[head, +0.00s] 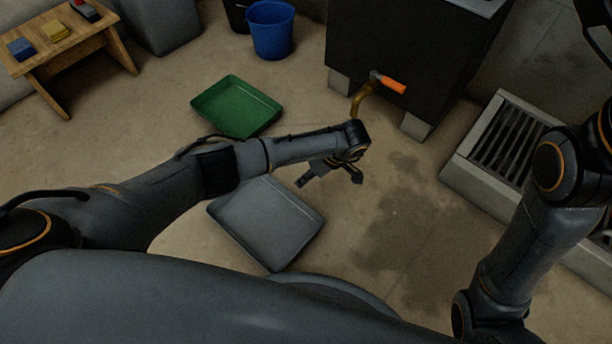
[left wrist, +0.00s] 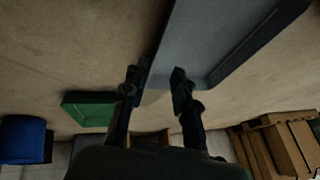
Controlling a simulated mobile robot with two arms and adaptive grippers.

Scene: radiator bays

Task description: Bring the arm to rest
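My left arm reaches across the middle of the head view. Its gripper (head: 329,181) is above the floor, near the upper right edge of a grey tray (head: 265,222). The two fingers are spread with nothing between them. In the left wrist view the same gripper (left wrist: 157,76) shows a clear gap between its fingertips, with the grey tray (left wrist: 212,38) beyond. My right arm (head: 535,230) is folded at the right side of the head view. Its gripper is not shown.
A green tray (head: 236,106) lies behind my left forearm. A blue bucket (head: 270,30), a dark tank with an orange-handled tap (head: 390,84) and a floor grate (head: 515,140) stand farther back. A wooden bench (head: 75,45) is at upper left. A damp patch (head: 405,215) marks open floor.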

